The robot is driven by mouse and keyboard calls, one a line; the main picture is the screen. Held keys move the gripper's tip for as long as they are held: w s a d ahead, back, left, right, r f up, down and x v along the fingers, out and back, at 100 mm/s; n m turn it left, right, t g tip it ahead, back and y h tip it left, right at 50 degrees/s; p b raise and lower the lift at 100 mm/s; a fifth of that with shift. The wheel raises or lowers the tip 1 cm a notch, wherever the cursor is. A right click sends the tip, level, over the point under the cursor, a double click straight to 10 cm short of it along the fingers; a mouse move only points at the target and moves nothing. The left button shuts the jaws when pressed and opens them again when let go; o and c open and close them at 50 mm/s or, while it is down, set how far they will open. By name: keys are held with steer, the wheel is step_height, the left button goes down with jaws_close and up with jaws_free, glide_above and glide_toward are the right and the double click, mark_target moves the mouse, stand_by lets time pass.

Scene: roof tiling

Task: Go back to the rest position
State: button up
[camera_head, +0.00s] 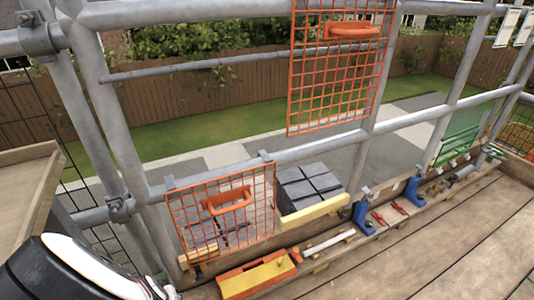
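A black and white part of my arm fills the lower left corner of the head view. My gripper is not in view, so its fingers and anything in them are hidden. No tile is seen held. A stack of dark grey tiles (308,187) sits behind the lower rail, with a yellow block along its front.
Grey scaffold rails (420,117) and posts cross the view. Orange mesh panels with handles hang high (338,75) and low (222,213). An orange and yellow tool (257,274), blue clamps (413,191) and red-handled tools (379,220) line the plank edge. The wooden deck (440,255) at right is clear.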

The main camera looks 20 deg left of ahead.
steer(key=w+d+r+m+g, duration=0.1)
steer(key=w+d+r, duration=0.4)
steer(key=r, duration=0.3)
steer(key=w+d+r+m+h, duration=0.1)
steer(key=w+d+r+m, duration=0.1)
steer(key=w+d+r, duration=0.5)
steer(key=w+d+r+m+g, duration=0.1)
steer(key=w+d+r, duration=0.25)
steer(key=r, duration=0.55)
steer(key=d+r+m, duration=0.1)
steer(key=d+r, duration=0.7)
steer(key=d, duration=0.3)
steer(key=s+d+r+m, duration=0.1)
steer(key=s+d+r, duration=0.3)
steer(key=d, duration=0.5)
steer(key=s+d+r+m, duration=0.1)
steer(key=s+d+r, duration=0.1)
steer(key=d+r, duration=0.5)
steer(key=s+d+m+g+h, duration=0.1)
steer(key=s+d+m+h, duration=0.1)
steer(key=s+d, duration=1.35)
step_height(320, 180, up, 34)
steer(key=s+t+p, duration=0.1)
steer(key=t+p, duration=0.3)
steer(key=p, duration=2.8)
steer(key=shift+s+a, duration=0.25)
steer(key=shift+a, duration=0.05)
